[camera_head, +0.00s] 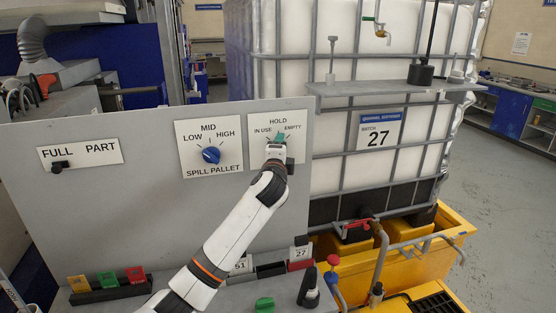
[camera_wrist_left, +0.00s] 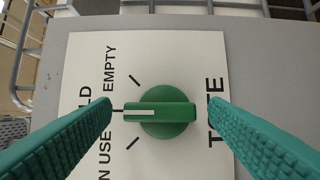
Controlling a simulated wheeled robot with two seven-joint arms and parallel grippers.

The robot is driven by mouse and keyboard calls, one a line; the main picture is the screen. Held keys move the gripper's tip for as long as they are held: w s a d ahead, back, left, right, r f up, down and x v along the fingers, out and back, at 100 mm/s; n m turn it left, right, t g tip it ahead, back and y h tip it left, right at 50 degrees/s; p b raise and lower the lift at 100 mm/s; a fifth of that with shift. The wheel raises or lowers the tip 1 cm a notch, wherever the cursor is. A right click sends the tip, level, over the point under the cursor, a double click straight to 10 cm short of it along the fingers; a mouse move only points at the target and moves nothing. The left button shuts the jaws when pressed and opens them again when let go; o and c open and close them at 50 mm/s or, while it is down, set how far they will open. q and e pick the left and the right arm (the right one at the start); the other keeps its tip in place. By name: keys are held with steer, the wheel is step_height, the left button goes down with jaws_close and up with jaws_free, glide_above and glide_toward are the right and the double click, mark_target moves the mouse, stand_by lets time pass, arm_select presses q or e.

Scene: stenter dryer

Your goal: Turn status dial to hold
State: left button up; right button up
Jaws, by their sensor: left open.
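The status dial (camera_wrist_left: 160,112) is a green round knob with a raised bar, on a white plate (camera_wrist_left: 190,55) marked HOLD, IN USE, EMPTY and TOTE. In the left wrist view, its white line points left, at the middle tick on the HOLD side, between the EMPTY and IN USE ticks. My left gripper (camera_wrist_left: 160,106) is open, with a green finger on either side of the dial and a gap to each end of the bar. The left finger hides part of the lettering. In the head view, my left gripper (camera_head: 277,150) is at the dial's lower edge. My right gripper is out of view.
A blue spill pallet dial (camera_head: 211,155) is to the left on the same grey panel (camera_head: 130,205), with a FULL/PART plate (camera_head: 80,153) farther left. Coloured tags (camera_head: 107,280) lie on the ledge below. A caged white tank (camera_head: 335,90) stands right behind the panel.

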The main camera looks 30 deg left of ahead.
arm_select(q)
steer(key=b+v, duration=0.4)
steer(key=v, duration=0.7)
steer(key=shift+s, duration=0.3)
steer(key=shift+d+f, duration=0.1)
steer(key=shift+d, duration=0.05)
